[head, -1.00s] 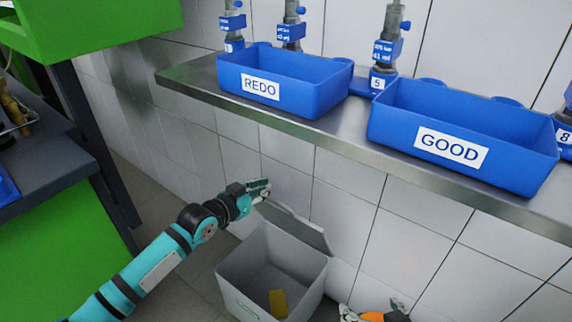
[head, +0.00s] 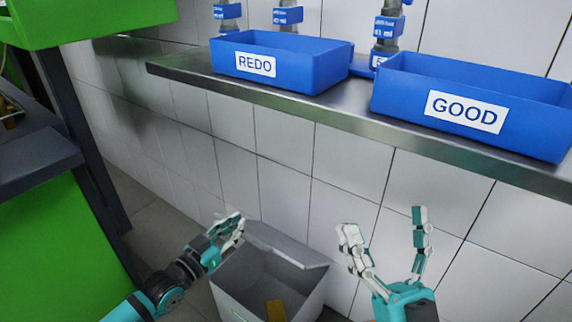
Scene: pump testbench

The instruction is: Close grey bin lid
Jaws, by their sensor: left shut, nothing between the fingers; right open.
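The grey bin (head: 235,287) stands on the floor against the tiled wall. Its lid (head: 285,245) is open, raised at the back of the bin and tilted. Inside the bin is a small yellow-brown item (head: 276,310). My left gripper (head: 234,224) is shut with nothing in it, by the lid's left end; I cannot tell whether it touches the lid. My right gripper (head: 385,226) is open and empty, fingers pointing up, to the right of the bin and in front of the wall.
A metal shelf (head: 330,113) runs above the bin, bearing a blue REDO bin (head: 320,66) and a blue GOOD bin (head: 540,125). A green and dark workbench (head: 50,245) stands at the left. The wall between shelf and bin is clear.

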